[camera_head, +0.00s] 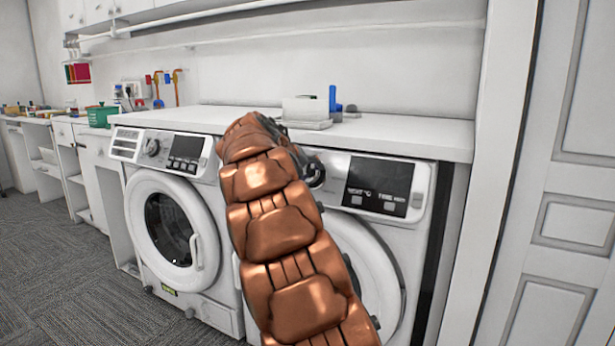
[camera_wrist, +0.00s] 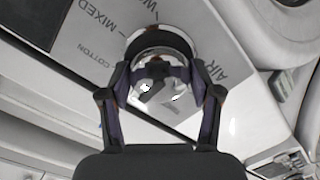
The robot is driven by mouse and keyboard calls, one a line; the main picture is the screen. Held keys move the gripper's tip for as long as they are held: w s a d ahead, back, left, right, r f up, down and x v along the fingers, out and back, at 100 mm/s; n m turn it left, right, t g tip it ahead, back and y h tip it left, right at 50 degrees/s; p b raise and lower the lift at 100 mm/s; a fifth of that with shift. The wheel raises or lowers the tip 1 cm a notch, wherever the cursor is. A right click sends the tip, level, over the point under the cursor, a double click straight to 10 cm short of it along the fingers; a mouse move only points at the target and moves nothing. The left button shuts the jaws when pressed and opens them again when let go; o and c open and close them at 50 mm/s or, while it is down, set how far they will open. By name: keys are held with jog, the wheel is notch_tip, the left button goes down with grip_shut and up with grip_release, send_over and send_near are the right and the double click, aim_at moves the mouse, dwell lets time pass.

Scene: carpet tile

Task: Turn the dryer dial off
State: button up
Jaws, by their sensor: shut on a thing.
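The dryer dial (camera_wrist: 162,48) is a round, shiny silver knob in the wrist view. It sits on a light panel printed with words such as MIXED, COTTON and AIR. My gripper (camera_wrist: 160,82) has a dark finger on each side of the dial and is shut on it. In the head view my copper-coloured arm reaches to the panel of the right machine (camera_head: 420,195), beside its dark display (camera_head: 379,184). My arm and gripper hide most of the dial area there. I cannot read which setting the dial points to.
A second white front-loader (camera_head: 170,225) with its own dial (camera_head: 153,147) stands on the left. The white countertop (camera_head: 400,134) above holds a pale box (camera_head: 305,109) and a blue item (camera_head: 333,98). A white door (camera_head: 570,200) is at the right. Carpet (camera_head: 70,290) is clear at lower left.

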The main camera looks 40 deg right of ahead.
jog(key=shift+f, duration=0.1)
dwell(0.3)
jog(key=o, duration=1.2)
jog(key=shift+c, duration=0.2)
jog(key=shift+a+r, duration=0.15)
jog(key=shift+r, duration=0.05)
jog(key=v, duration=1.1)
jog(key=shift+a, duration=0.3)
jog(key=shift+s+r, duration=0.15)
jog(key=shift+r, duration=0.05)
